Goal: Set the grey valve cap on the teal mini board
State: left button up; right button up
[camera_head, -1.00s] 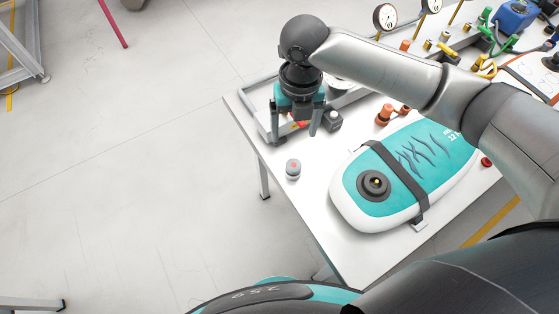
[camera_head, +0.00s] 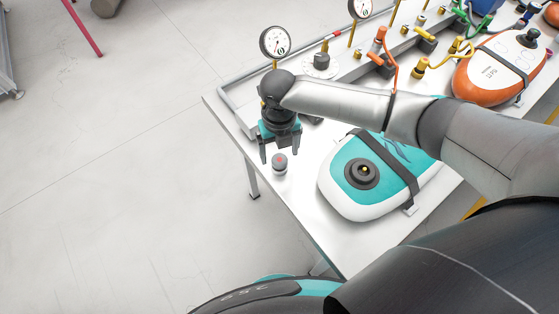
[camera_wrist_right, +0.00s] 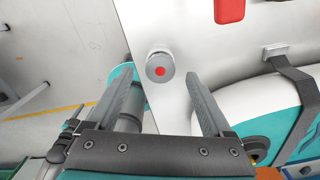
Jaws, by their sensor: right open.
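The grey valve cap (camera_head: 280,164), short and round with a red dot on top, stands on the white table near its left edge. It also shows in the right wrist view (camera_wrist_right: 160,70). My right gripper (camera_head: 280,151) is open and empty just behind and above the cap; in the wrist view the cap appears between and slightly beyond its fingertips (camera_wrist_right: 159,78). The teal mini board (camera_head: 343,194) lies to the right, white-sided, under a dark strap. Its dark round valve (camera_head: 361,174) is bare, with a yellow centre. My right arm hides the board's far end. My left gripper is not in view.
A rail with pressure gauges (camera_head: 275,42), orange and yellow fittings and hoses runs along the table's back. A strapped orange board (camera_head: 468,82) lies at the back right. The table (camera_head: 309,212) is bare in front of the cap.

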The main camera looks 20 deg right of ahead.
aim_at(279, 161)
jog(key=shift+f, duration=1.35)
jog(key=shift+c, duration=0.3)
grip_shut()
